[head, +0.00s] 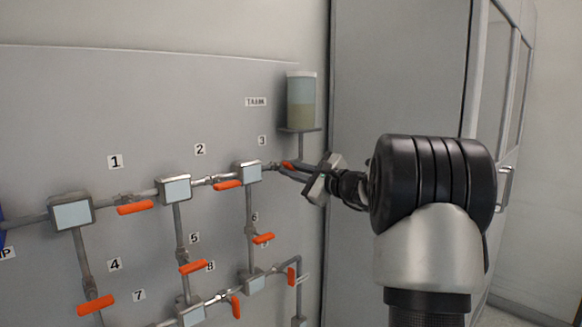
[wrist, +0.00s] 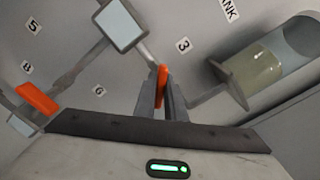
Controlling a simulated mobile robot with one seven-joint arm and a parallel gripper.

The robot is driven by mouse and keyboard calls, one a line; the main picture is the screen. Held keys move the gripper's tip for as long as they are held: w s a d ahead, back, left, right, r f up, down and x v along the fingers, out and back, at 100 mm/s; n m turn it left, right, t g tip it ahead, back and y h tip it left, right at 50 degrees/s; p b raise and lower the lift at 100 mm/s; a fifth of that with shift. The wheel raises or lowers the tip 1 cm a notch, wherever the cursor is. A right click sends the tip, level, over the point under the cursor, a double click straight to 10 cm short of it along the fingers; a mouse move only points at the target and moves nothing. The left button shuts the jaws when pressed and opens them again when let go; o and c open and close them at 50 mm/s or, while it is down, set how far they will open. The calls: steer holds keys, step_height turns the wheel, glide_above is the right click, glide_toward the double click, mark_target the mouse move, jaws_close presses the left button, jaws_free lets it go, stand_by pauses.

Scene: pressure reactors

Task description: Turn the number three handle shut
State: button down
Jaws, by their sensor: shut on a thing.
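The number three handle (head: 288,165) is a small orange lever on the upper pipe, right of and below the label 3 (head: 262,140) in the head view. My gripper (head: 293,171) reaches it from the right and partly hides it. In the wrist view the orange handle (wrist: 161,80) stands between the two grey fingers (wrist: 162,100), which are shut on it. It runs nearly upright in that picture, at an angle to the pipe. The valve body behind the handle is mostly hidden.
A tank (head: 301,101) with yellowish liquid stands above my gripper on a shelf. Several other orange handles, such as number two's (head: 228,184) and number six's (head: 264,239), sit left and below. A grey cabinet (head: 395,80) rises behind my arm.

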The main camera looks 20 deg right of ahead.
steer(key=m+p, duration=0.3)
steer(key=m, duration=0.2)
steer(key=shift+r+m+p, duration=0.15)
steer(key=shift+m+p, duration=1.4)
steer(key=shift+m, duration=0.35)
steer(key=shift+f, duration=0.2)
steer(key=c, duration=1.8)
jaws_free()
steer(key=shift+s, duration=0.15)
steer(key=v, duration=1.7)
steer(key=shift+s+d+b, duration=0.1)
steer(key=shift+b, duration=0.2)
